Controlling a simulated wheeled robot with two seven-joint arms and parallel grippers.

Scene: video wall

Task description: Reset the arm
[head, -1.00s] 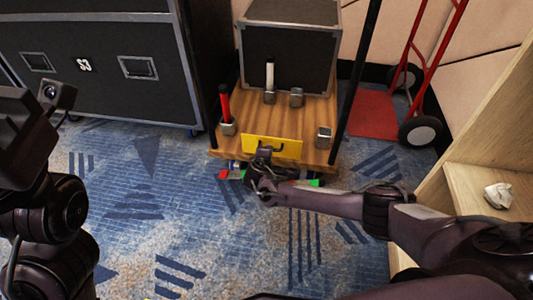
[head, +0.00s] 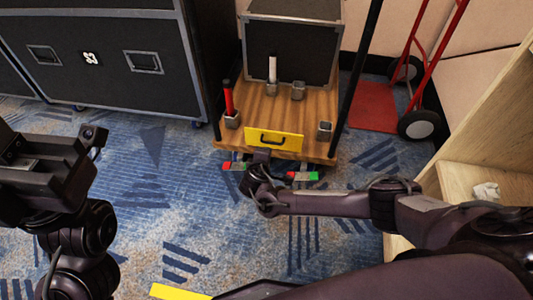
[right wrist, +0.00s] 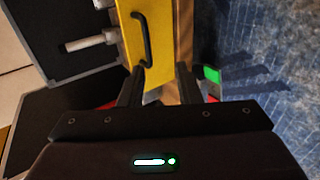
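My right gripper (head: 262,160) is in front of the wooden cart's yellow panel (head: 274,139), which has a black handle. The handle (right wrist: 145,40) is just beyond the fingertips, apparently not gripped. My left gripper (head: 40,165) is raised at the left edge over the carpet; its fingers cannot be made out.
The cart top (head: 262,108) carries a black case (head: 290,55), a red stick (head: 228,98), a white stick (head: 272,68) and small metal holders. A large black case (head: 95,60) stands left, a red hand truck (head: 375,105) right. A wooden shelf (head: 465,178) holds crumpled paper (head: 486,192).

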